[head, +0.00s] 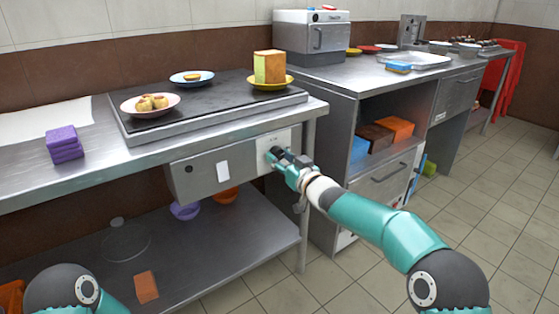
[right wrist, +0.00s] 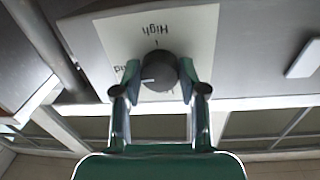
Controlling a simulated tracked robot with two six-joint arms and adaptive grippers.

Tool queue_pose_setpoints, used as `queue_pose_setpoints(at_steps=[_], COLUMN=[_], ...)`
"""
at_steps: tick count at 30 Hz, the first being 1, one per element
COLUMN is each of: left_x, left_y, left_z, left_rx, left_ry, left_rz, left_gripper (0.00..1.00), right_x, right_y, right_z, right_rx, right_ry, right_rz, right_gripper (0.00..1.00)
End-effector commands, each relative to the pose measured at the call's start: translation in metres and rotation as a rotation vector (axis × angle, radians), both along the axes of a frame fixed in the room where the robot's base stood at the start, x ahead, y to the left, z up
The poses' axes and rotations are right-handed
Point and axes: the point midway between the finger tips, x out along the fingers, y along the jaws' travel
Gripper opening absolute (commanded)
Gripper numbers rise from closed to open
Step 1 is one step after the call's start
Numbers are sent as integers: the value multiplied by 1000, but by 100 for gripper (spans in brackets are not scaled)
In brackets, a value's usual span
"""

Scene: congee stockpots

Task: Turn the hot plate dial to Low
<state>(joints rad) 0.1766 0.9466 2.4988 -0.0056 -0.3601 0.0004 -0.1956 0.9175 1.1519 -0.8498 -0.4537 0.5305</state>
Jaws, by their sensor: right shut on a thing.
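The hot plate (head: 215,118) is a wide dark slab with a steel rim, set on the steel counter. A grey control box hangs below its front, with a pale label plate (head: 285,142) at the right end. My right gripper (head: 279,160) is at that plate. In the right wrist view the dark round dial (right wrist: 160,71) sits between the fingertips, and my right gripper (right wrist: 158,80) is shut on it. No "Low" mark shows. My left gripper is out of view.
A pink plate (head: 137,111) with food, a small blue-rimmed plate (head: 192,83) and a yellow plate with a yellow-orange block (head: 269,66) sit on the hot plate.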

Motion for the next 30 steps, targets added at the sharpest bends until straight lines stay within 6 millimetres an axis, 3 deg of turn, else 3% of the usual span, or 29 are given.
queue_pose_setpoints(at_steps=[30], left_x=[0], left_y=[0], left_z=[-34], left_rx=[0], left_ry=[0], left_rz=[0], left_gripper=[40], right_x=[0], right_y=[1], right_z=[-6], right_rx=[-741], right_ry=[-535], right_rz=[8], right_gripper=[7])
